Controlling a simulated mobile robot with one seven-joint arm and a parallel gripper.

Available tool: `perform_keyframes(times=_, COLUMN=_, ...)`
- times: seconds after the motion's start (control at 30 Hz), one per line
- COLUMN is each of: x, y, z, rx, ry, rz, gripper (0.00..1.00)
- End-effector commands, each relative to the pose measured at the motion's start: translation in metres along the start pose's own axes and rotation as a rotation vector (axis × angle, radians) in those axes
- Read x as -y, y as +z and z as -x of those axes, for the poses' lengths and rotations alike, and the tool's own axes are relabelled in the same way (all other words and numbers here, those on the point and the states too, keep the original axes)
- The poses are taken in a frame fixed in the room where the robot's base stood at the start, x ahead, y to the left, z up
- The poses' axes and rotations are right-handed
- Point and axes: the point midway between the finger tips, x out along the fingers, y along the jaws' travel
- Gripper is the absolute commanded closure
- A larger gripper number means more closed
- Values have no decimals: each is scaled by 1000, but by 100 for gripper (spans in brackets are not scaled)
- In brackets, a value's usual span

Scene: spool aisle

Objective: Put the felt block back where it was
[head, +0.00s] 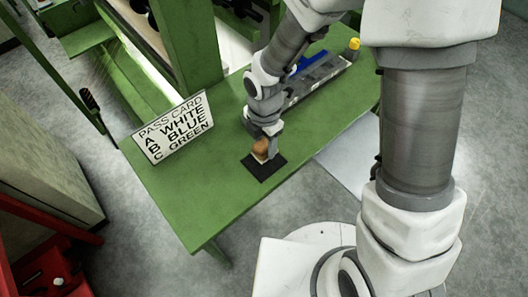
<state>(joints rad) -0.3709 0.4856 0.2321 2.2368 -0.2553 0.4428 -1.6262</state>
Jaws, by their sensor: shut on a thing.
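The felt block (261,149) is a small orange-brown block, partly hidden by my gripper. My gripper (264,152) is shut on it, over a dark square mat (267,172) on the green table (215,195). I cannot tell whether the block touches the mat or is just above it.
A pass card sign (173,127) reading A white, B blue, C green stands at the table's left. Behind my arm is a grey tray (322,73) with a blue item (306,63); a yellow-topped thing (354,44) stands by its far end. The table's front left is clear.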

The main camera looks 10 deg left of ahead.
Motion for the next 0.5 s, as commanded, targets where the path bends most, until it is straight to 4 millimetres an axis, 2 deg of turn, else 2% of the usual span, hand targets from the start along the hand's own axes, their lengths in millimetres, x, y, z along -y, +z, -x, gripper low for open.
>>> perform_keyframes(times=0.17, x=-1, y=-3, z=-10, rx=-1, ry=-2, rz=1, gripper=100)
perform_keyframes(times=0.37, x=0, y=-2, z=-38, rx=-1, ry=-4, rz=1, gripper=100)
perform_keyframes(times=0.5, x=-1, y=-2, z=-42, rx=0, ry=1, rz=0, gripper=100)
